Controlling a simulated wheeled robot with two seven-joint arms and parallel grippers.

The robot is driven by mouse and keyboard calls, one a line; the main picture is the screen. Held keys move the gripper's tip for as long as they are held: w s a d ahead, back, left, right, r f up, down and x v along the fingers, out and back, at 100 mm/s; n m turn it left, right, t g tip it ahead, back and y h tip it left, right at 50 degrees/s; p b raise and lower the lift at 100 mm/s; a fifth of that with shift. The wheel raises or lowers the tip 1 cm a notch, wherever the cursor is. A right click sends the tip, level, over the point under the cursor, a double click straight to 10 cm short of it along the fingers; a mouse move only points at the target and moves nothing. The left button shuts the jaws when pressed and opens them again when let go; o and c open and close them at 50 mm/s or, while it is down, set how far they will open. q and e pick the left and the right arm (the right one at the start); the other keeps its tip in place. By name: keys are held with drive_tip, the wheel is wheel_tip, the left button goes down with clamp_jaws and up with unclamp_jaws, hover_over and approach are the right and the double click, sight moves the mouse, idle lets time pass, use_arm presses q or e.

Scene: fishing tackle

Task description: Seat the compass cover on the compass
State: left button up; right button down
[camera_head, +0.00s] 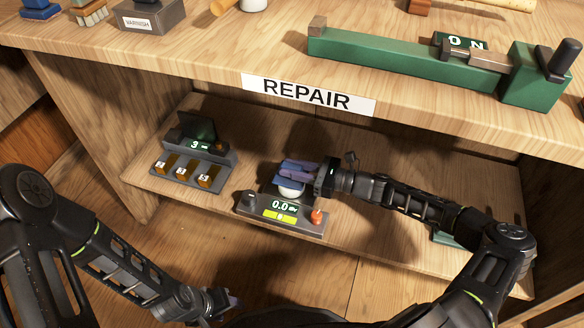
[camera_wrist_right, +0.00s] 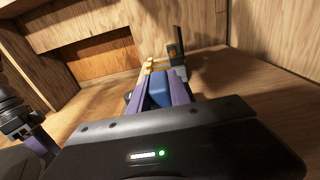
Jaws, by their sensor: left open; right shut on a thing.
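My right gripper (camera_head: 298,168) reaches in over the REPAIR shelf with its purple fingers shut on a blue piece. This blue piece shows between the fingers in the right wrist view (camera_wrist_right: 158,88); it may be the compass cover, but its shape is largely hidden. Just under the fingers a white rounded thing (camera_head: 291,189) sits on a dark device (camera_head: 246,209) with a "0.0" display. It may be the compass; I cannot tell whether the blue piece touches it. My left gripper (camera_head: 226,301) is open and empty, low in front of the shelf.
A grey unit (camera_head: 228,155) with a "3" display and several brass blocks stands left on the shelf. A teal thing (camera_head: 443,238) is partly hidden behind my right arm. The worktop above carries a long green tool (camera_head: 390,62). A "REPAIR" sign (camera_head: 307,94) marks its front edge.

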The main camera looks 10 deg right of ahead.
drive_tip(key=shift+p, duration=0.5)
idle(1.2)
drive_tip(key=shift+f+b, duration=0.45)
drive_tip(key=shift+f, duration=0.3)
drive_tip(key=c, duration=1.1)
unclamp_jaws()
drive_tip(key=shift+d, duration=0.1)
drive_tip(key=p+v, duration=0.2)
drive_tip(key=v, duration=0.5)
drive_tip(key=shift+s+d, duration=0.25)
drive_tip(key=shift+d, duration=0.05)
drive_tip(key=shift+r, duration=0.1)
